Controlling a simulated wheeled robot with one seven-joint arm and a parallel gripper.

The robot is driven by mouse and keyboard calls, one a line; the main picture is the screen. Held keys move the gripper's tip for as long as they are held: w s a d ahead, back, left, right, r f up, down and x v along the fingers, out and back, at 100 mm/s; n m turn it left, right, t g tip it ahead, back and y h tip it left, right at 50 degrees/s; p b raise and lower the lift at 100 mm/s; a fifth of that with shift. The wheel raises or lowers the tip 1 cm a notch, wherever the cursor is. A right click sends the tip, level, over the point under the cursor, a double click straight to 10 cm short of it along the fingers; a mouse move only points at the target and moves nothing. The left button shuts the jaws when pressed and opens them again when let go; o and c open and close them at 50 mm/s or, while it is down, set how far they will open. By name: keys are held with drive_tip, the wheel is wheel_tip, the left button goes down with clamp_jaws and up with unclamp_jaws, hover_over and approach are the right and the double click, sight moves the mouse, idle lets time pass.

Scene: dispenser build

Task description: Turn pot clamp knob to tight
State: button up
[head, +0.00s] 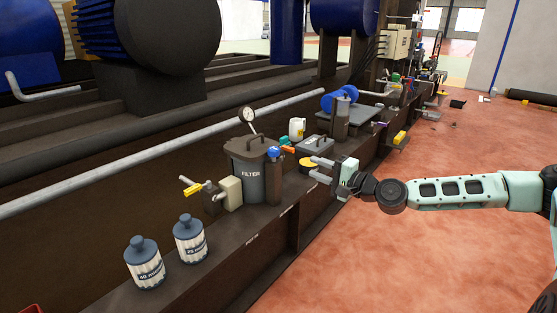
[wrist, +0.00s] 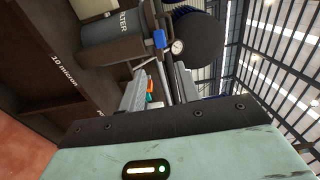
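The dark grey filter pot (head: 252,172), labelled FILTER, stands upright on the bench ledge with a handle on its lid. A blue knob (head: 273,152) sits at the pot's right rim and looks like the clamp knob; its setting cannot be read. In the wrist view the pot (wrist: 108,32) lies at the upper left, with the blue knob (wrist: 159,38) ahead of my fingers. My gripper (head: 312,168) is right of the pot and knob, apart from them. Its two fingers are spread with nothing held between them, as the wrist view of my gripper (wrist: 161,78) also shows.
A pressure gauge (head: 247,115) stands up behind the pot. An orange handle (head: 287,149) and a grey case (head: 314,145) lie close to my fingers.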

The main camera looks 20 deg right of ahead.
sight(278, 154)
drive_tip(key=b+x, duration=0.5)
drive_tip(key=x, duration=1)
drive_tip(key=shift+a, duration=0.15)
drive_tip(key=c, duration=0.7)
